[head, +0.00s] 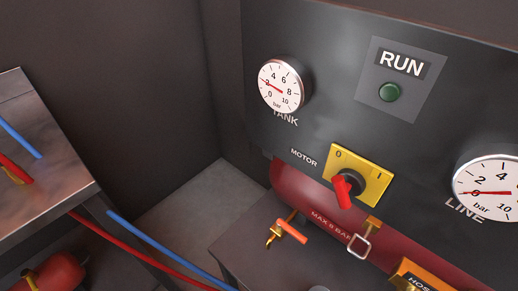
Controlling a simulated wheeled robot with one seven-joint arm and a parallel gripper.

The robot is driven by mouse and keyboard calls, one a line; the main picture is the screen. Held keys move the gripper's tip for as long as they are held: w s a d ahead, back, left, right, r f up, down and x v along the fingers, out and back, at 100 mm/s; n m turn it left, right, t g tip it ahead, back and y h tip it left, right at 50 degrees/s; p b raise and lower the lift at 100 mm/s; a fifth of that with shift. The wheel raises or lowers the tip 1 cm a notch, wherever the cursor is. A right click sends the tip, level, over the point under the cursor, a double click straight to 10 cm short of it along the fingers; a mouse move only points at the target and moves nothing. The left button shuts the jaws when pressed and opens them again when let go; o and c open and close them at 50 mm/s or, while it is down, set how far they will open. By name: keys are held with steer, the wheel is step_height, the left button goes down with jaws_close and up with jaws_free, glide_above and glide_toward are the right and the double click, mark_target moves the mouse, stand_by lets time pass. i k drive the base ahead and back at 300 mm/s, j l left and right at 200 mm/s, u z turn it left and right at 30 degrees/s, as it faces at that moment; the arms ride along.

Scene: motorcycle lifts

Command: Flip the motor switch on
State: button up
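The motor switch (342,190) is a red handle on a dark round hub. It sits on a yellow plate (361,164) beside the word MOTOR on the dark panel. The plate has a 0 at its upper left and an I at its right.
The TANK gauge (281,85) and LINE gauge (490,188) flank the switch. A metal bench (50,200) with hoses stands left.

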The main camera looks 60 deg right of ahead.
mark_target(347, 182)
steer(key=k+j, duration=0.1)
steer(key=j, duration=0.35)
steer(key=k+j, duration=0.15)
steer(key=j, duration=0.25)
steer(key=k+j, duration=0.1)
steer(key=j, duration=0.35)
steer(key=z, duration=1.9)
